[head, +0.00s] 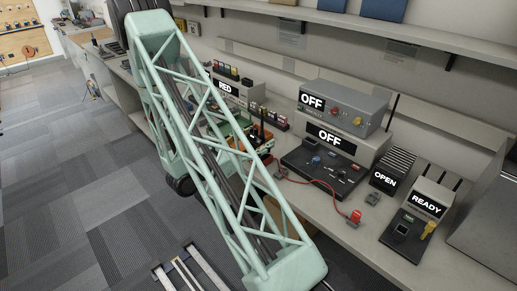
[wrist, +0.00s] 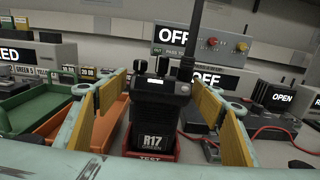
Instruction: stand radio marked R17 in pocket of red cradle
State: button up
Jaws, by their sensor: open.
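The black radio (wrist: 158,110) marked R17, with GREEN in small letters below, stands upright in the wrist view, its antenna rising at the right. Its foot is at the red cradle (wrist: 151,158), which bears the word TEST. The radio looks seated in the pocket, but the pocket floor is hidden. My gripper (wrist: 162,85) is open, with one yellow-padded finger on each side of the radio. A gap shows at the right finger; the left one is close to the radio.
A green tray (wrist: 38,107) and an orange tray (wrist: 110,123) lie left of the radio. Units reading OFF (head: 345,103) stand behind and right. A red cable (head: 310,183) crosses the bench. A READY unit (head: 428,205) stands farther right.

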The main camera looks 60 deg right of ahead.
aim_at(255, 132)
jog(key=shift+c, duration=0.3)
jog(key=c, duration=1.2)
jog(key=shift+r, duration=0.2)
jog(key=shift+r+p, duration=0.65)
jog(key=shift+r, duration=0.9)
jog(key=s+a+r+p, duration=0.1)
jog(key=s+a+p, duration=0.8)
jog(key=s+a, duration=0.1)
jog(key=shift+s+a+r+p, duration=0.3)
jog(key=shift+s+p, duration=0.1)
jog(key=shift+s, duration=0.25)
jog(key=shift+s+a+p, duration=0.15)
jog(key=shift+s+p, duration=0.05)
jog(key=shift+p, duration=0.15)
jog(key=shift+w, duration=0.15)
